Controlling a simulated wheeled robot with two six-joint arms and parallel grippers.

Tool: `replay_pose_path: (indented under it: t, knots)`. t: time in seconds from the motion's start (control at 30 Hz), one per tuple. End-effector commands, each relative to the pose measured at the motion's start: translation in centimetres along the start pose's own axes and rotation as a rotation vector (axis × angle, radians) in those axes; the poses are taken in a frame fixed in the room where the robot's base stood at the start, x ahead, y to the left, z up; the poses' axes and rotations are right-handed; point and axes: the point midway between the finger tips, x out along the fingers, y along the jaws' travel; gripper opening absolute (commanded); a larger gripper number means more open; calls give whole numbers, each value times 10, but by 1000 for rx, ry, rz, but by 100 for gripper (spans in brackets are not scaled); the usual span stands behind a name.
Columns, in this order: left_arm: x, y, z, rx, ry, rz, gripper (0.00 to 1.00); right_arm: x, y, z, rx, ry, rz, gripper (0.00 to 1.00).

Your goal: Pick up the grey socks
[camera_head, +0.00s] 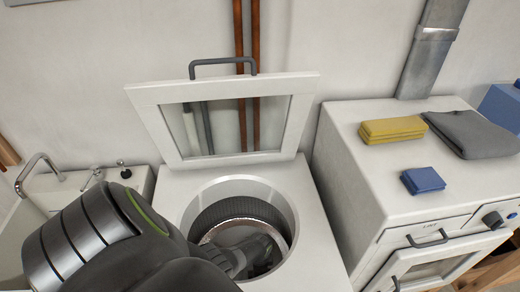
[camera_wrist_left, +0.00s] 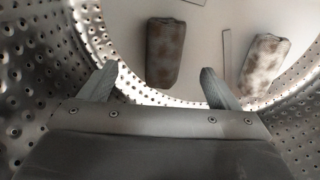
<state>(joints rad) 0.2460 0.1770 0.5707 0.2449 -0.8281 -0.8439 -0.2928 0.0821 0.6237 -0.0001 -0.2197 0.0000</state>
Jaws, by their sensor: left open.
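My left arm reaches down into the open drum (camera_head: 237,209) of the top-loading washer. In the left wrist view my left gripper (camera_wrist_left: 160,82) is open, with its two fingers apart inside the perforated drum wall (camera_wrist_left: 45,75). A darker, mottled grey-brown rolled bundle (camera_wrist_left: 165,52) lies ahead, between the fingertips in the picture and apart from them. A lighter, mottled bundle (camera_wrist_left: 264,64) lies to the right, beyond the right finger. Both look like rolled socks; I cannot tell for sure which is the grey pair. In the head view my arm hides the drum's bottom. My right gripper is not in view.
The washer lid (camera_head: 222,158) stands open at the back. To the right, a white machine (camera_head: 345,165) carries folded yellow cloth (camera_head: 393,129), a dark grey cloth (camera_head: 472,134) and a small blue cloth (camera_head: 422,181). A sink tap (camera_head: 38,162) stands at left. The drum wall closely surrounds the gripper.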

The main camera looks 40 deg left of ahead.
Motion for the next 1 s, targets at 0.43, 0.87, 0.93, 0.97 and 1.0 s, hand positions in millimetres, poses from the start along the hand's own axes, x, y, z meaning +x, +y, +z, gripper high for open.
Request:
replay_pose_path:
  t: [0.43,0.87,0.93,0.97,1.0]
  knots:
    - [35,0,-1,0,-1,1,84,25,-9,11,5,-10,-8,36]
    - [71,-1,-2,1,0,-2,84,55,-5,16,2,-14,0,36]
    - [71,-1,-2,1,0,-1,84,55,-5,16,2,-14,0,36]
    - [71,-1,-2,1,0,-1,84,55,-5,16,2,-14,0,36]
    - [70,-1,-2,1,0,-1,84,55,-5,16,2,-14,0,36]
